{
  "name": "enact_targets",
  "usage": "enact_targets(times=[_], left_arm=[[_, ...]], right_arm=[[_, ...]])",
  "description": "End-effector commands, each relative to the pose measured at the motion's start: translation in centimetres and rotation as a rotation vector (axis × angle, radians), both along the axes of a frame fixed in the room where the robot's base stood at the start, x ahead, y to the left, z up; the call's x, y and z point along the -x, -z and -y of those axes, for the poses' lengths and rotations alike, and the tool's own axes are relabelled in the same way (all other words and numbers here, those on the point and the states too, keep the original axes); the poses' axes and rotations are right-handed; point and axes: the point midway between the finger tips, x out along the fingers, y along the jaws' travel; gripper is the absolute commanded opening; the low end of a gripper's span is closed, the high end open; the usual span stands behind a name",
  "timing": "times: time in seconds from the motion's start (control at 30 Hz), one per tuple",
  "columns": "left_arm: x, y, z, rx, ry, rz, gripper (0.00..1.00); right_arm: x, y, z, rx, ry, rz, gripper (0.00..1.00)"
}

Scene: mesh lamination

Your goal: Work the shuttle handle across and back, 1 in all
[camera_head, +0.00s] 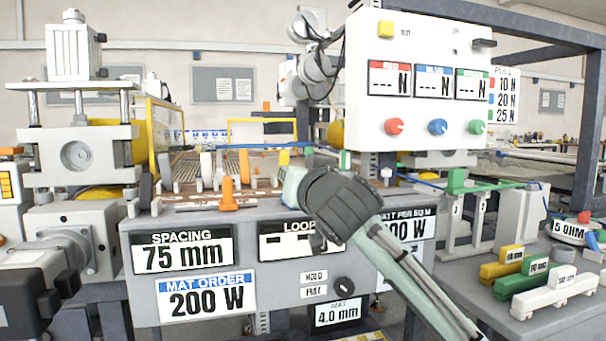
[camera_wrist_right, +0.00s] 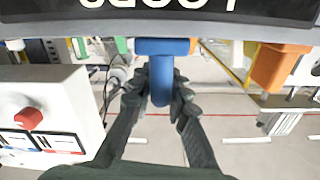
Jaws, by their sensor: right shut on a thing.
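My right gripper (camera_wrist_right: 161,97) is shut on a blue T-shaped handle (camera_wrist_right: 162,48), with one dark finger on each side of its stem. It looks like the shuttle handle. In the head view, my right gripper (camera_head: 300,186) reaches from the lower right to the front edge of the machine, above the loops sign (camera_head: 285,243). Its own body hides the fingers and the blue handle there. An orange lever-like part (camera_head: 228,192) stands on the same front edge to the left, and it also shows in the right wrist view (camera_wrist_right: 274,66). My left gripper does not show.
A white panel (camera_head: 418,85) with coloured knobs stands behind my right arm. A large roller unit (camera_head: 78,155) stands at the left. Yellow, green and white blocks (camera_head: 530,275) sit on the right bench. A black knob (camera_head: 344,286) is below the gripper.

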Motion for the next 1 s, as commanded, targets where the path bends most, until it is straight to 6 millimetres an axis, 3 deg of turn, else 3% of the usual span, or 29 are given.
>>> enact_targets(times=[0.23,0.27,0.4,0.77,1.0], left_arm=[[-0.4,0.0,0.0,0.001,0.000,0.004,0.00],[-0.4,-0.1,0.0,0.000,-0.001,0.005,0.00],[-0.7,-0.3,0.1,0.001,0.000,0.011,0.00],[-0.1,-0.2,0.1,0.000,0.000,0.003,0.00],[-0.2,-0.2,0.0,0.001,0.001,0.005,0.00]], right_arm=[[0.2,0.3,-0.5,-0.001,-0.010,-0.005,0.00],[0.2,0.3,-0.5,-0.001,-0.010,-0.005,0.18],[0.2,0.3,-0.5,-0.001,-0.010,-0.005,0.35],[0.5,0.1,-0.2,-0.002,-0.007,-0.001,0.36],[4.1,0.1,1.1,-0.003,-0.009,0.000,0.36]])
